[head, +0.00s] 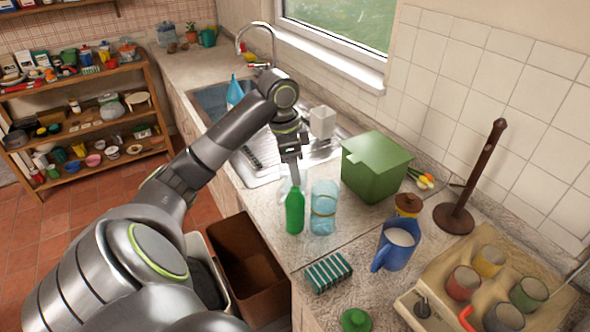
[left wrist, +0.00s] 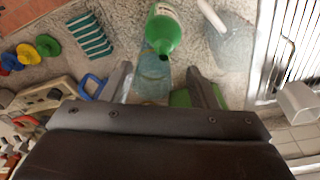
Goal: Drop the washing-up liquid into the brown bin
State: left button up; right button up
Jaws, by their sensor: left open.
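The washing-up liquid is probably the green bottle (head: 295,212) standing on the counter near its front edge; in the left wrist view it shows a white label and green body (left wrist: 163,28). My left gripper (head: 292,165) is above and just behind it, pointing down. In the left wrist view the fingers of my left gripper (left wrist: 162,78) are apart with nothing held, and the bottle is beyond the fingertips. The brown bin (head: 238,236) stands open on the floor against the cabinet, below the counter edge. My right gripper is not in view.
A green box (head: 375,165), blue jug (head: 395,245) and striped sponge (head: 328,273) are also on the counter. A pale bin (head: 197,245) stands left of the brown one. The sink is behind.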

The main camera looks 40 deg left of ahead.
aim_at(294, 205)
pick_arm(q)
jog(key=shift+w+f, duration=0.1)
jog(key=shift+f, duration=0.5)
jog(key=shift+f+b, duration=0.6)
jog(key=shift+b, duration=0.2)
jog(key=f+b, duration=0.1)
jog(key=f, duration=0.1)
jog(key=f+b, duration=0.1)
jog(key=f, duration=0.1)
jog(key=shift+w+b, duration=0.3)
jog(key=shift+r, duration=0.1)
grip_shut()
